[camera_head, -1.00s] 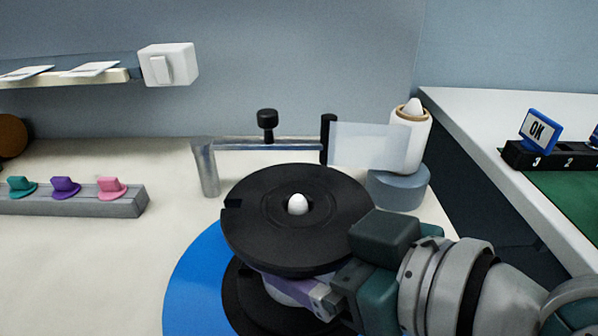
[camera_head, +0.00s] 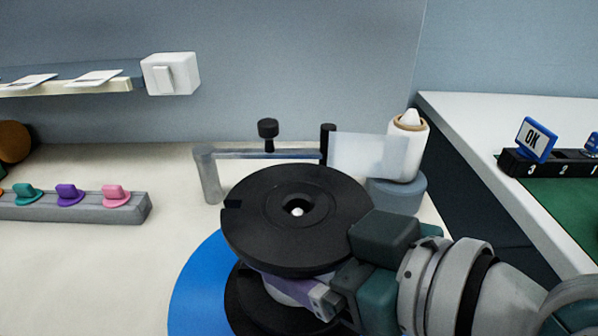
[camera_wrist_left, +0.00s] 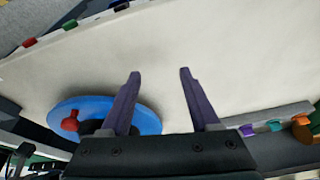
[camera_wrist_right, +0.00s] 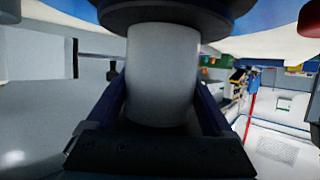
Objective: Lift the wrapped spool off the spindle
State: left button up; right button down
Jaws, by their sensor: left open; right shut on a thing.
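The wrapped spool (camera_head: 262,215) has black flanges and a pale wrapped core, which fills the middle of the right wrist view (camera_wrist_right: 163,70). My right gripper (camera_head: 300,292) is shut on the core between the flanges. The white spindle tip (camera_head: 298,211) shows low inside the spool's centre hole. The rest of the spindle is hidden, so I cannot tell how much of it is inside the core. The spool stands over a blue disc (camera_head: 195,290). My left gripper (camera_wrist_left: 158,95) is open and empty in the left wrist view, away from the spool.
Behind the spool is a metal bracket (camera_head: 245,153) with black knobs. A white roll (camera_head: 408,150) with a pale strip stands on a grey base at the right. A grey rail (camera_head: 75,208) with coloured pegs lies left. The table at left front is clear.

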aim_at(272, 185)
pick_arm(q)
jog(key=shift+d+r+p, duration=0.1)
jog(key=shift+r+p, duration=0.6)
jog(key=shift+r, duration=0.05)
pick_arm(e)
jog(key=shift+r, duration=0.85)
pick_arm(q)
jog(key=shift+r, duration=0.25)
pick_arm(e)
jog(key=shift+r, duration=0.2)
pick_arm(q)
jog(key=shift+p, duration=0.3)
pick_arm(e)
jog(key=shift+w, duration=0.1)
pick_arm(q)
jog(key=shift+r, duration=0.1)
pick_arm(e)
jog(key=shift+r+p, duration=1.8)
jog(key=shift+p, duration=0.1)
pick_arm(q)
notch_tip(272, 185, up, 4)
jog(key=shift+f, duration=0.2)
jog(key=shift+r, duration=0.1)
